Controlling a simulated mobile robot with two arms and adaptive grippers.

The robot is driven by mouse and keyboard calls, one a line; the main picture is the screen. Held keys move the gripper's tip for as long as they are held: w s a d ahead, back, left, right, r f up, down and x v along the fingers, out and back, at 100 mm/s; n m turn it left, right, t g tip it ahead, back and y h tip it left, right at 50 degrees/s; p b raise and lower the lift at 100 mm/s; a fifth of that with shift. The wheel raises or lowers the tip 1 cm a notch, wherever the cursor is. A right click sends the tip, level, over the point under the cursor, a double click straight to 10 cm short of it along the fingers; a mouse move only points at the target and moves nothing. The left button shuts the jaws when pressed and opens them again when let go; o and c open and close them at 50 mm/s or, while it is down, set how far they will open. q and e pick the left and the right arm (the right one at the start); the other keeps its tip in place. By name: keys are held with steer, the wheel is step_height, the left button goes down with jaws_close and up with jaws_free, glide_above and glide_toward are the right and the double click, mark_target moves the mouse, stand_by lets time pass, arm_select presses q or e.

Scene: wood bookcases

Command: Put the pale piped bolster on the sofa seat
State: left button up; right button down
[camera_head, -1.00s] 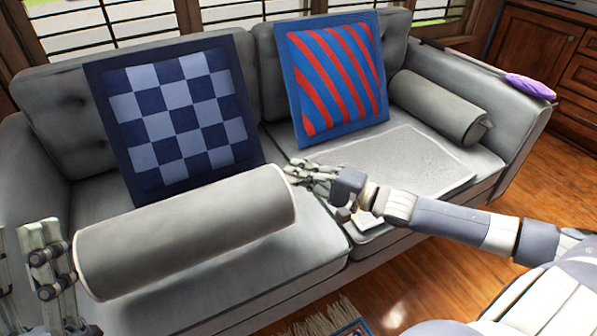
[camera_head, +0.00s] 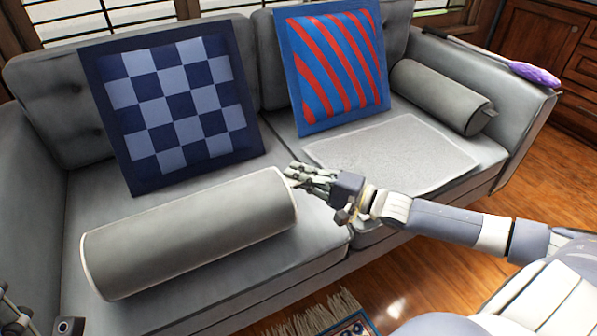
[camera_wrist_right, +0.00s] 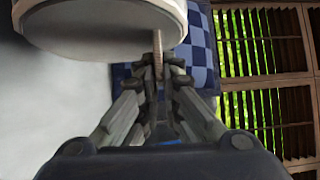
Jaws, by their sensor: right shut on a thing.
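The pale grey bolster (camera_head: 190,235) with light piping lies level along the left part of the sofa seat (camera_head: 325,228); its underside is hidden, so I cannot tell whether it fully rests there. My right gripper (camera_head: 298,174) is at the bolster's right end. In the right wrist view, its fingers (camera_wrist_right: 158,75) are shut on a thin strip below the round pale end of the bolster (camera_wrist_right: 105,25), seemingly the bolster's end tab. My left gripper (camera_head: 20,318) shows only in pieces at the lower left corner, apart from the bolster.
A blue checked cushion (camera_head: 175,110) and a red-and-blue striped cushion (camera_head: 335,65) lean on the backrest. Another grey bolster (camera_head: 440,95) lies by the right armrest, and a purple-headed duster (camera_head: 535,74) on it. A flat grey mat (camera_head: 395,155) covers the right seat.

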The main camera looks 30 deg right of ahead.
steer(key=shift+r, duration=0.1)
steer(key=c, duration=1.7)
jaws_free()
steer(key=shift+f, duration=0.2)
steer(key=v, duration=1.2)
steer(key=shift+r, duration=0.1)
